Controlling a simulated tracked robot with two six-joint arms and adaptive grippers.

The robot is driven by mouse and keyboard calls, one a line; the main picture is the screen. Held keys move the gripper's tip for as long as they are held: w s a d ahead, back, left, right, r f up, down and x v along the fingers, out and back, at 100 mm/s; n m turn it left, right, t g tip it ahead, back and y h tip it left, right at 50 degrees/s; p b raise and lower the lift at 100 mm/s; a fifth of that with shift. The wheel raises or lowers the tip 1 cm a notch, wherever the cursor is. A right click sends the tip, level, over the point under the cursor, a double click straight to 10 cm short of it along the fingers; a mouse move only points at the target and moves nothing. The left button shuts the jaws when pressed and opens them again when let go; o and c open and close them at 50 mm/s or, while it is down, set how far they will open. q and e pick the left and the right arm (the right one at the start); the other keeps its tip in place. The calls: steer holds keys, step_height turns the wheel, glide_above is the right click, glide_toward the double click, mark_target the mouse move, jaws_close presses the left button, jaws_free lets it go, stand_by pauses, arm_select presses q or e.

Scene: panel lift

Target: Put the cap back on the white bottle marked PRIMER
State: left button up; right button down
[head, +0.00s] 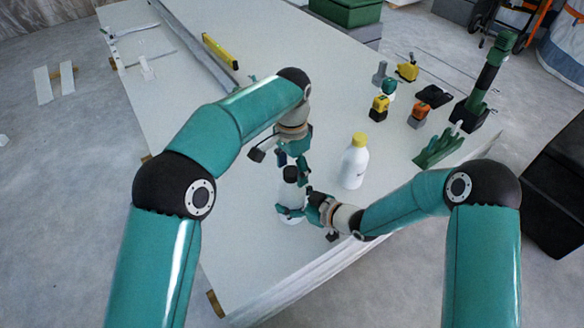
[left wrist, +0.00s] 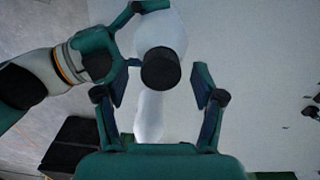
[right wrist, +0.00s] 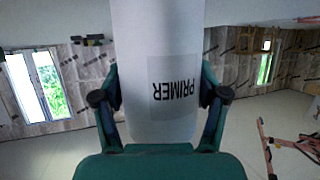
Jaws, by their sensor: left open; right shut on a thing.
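The white PRIMER bottle (right wrist: 160,60) stands near the table's front edge; its label shows in the right wrist view. My right gripper (head: 294,205) is shut on its body, with one finger on each side. A black cap (head: 290,174) sits on top of the bottle, and its round top shows in the left wrist view (left wrist: 160,68). I cannot tell whether it is screwed tight. My left gripper (head: 291,162) points down just above the cap, open. Its fingers stand apart on either side of the cap in the left wrist view, not touching it.
A white bottle with a yellow cap (head: 354,163) stands to the right. A yellow level (head: 220,51) and long rail are farther back. The table's middle is clear.

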arm_select(q)
steer(key=shift+r, duration=0.1)
arm_select(e)
steer(key=shift+f, duration=0.1)
arm_select(q)
steer(key=shift+r, duration=3.6)
arm_select(e)
jaws_free()
steer(key=shift+d, duration=0.1)
steer(key=v, duration=1.2)
